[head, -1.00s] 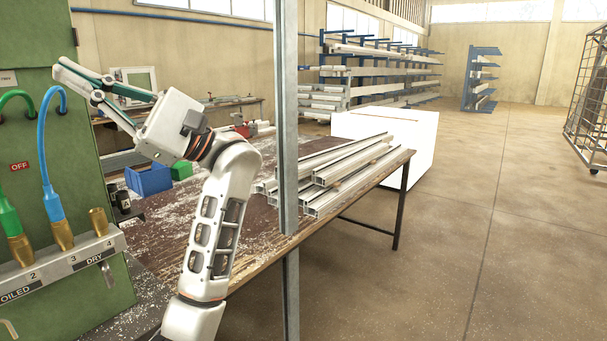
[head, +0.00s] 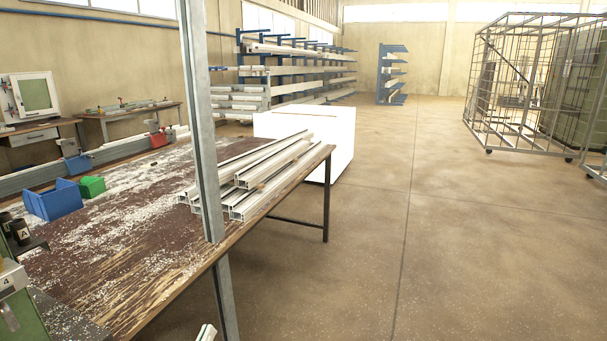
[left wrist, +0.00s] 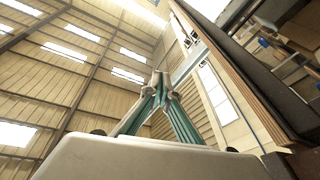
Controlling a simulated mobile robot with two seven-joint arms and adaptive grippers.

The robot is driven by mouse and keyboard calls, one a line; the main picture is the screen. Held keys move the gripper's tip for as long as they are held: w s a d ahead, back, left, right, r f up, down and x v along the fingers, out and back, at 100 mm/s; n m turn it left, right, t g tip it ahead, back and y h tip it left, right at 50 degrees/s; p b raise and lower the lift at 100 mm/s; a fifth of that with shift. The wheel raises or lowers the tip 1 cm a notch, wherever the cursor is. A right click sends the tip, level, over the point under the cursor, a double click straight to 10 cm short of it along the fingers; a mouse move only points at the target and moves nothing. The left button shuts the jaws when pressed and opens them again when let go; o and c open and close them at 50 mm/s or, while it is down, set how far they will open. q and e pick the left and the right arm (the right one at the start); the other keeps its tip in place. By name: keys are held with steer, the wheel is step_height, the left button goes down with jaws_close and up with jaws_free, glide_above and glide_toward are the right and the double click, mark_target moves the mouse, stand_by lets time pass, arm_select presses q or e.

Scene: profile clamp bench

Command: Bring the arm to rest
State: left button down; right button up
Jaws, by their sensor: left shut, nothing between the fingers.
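My left gripper (left wrist: 160,84) shows in the left wrist view, its two green-sided fingers meeting at the tips with nothing between them. It points up past a tall edge towards the hall's ceiling and windows. In the head view only a small pale piece shows at the bottom edge, beside the steel post; I cannot tell for sure which part of my arm it is. My right gripper is in neither view.
A steel post (head: 203,130) stands before the worn workbench (head: 120,235). On the bench are stacked aluminium profiles (head: 255,178), a blue bin (head: 52,203) and a green bin (head: 92,186). A white box (head: 330,140) stands behind. The floor at right is open up to a mesh cage (head: 520,90).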

arm_select(q)
steer(key=s+f+m+g+y, duration=0.1)
steer(key=s+f+m+g, duration=0.5)
steer(key=s+f, duration=1.5)
step_height(320, 180, down, 4)
steer(key=g, duration=0.3)
steer(key=shift+s+d+g, duration=0.25)
steer(key=shift+d+g, duration=0.05)
steer(key=shift+d, duration=0.05)
